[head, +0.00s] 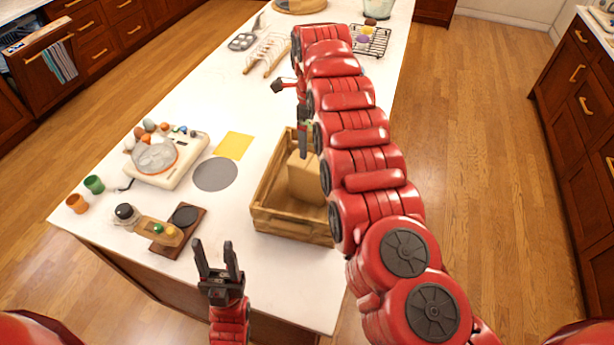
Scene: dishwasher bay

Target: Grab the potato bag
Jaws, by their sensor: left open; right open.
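A plain tan bag (304,178), which looks like the potato bag, stands inside a wooden crate (292,226) on the white counter. My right arm hides its right side, and no label is readable. My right gripper (304,143) hangs down at the bag's far, upper end, with its dark fingers pointing toward the crate. It is open, and I cannot tell whether it touches the bag. My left gripper (218,262) is open and empty over the counter's near edge, to the left of and nearer than the crate.
Left of the crate are a grey round mat (215,174), a yellow sheet (234,146), a cream appliance (180,165) and a dark wooden board (180,232). A wooden rack (268,54) and a wire basket (371,40) stand farther back.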

